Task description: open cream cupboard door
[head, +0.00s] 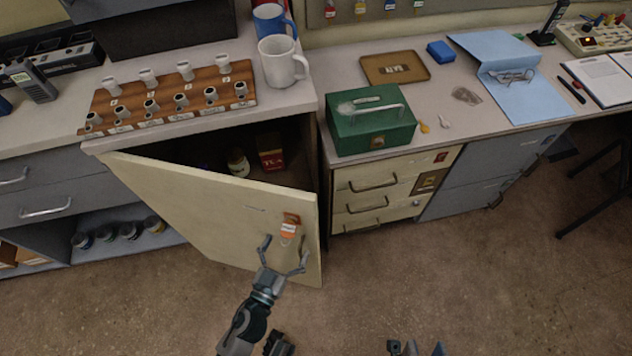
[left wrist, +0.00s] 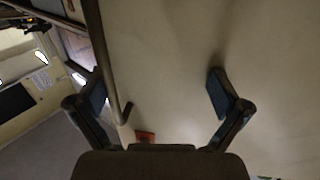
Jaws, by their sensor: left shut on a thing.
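The cream cupboard door (head: 205,200) stands partly open, swung out from the cupboard, with its dark inside visible above it. An orange-red tag (head: 290,222) hangs near the door's free edge. In the left wrist view, the handle (left wrist: 112,65) is a long bar beside the left finger, and the fingers of my left gripper (left wrist: 158,88) stand well apart in front of the pale door. Parts at the bottom edge look like my right gripper (head: 416,348), mostly cut off.
A bottle (head: 238,162) and a red-yellow box (head: 270,155) stand inside the cupboard. On the counter above are a wooden stamp rack (head: 170,95), a white mug (head: 282,62) and a green cash box (head: 370,120). Cream drawers (head: 385,190) adjoin at right. The floor in front is clear.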

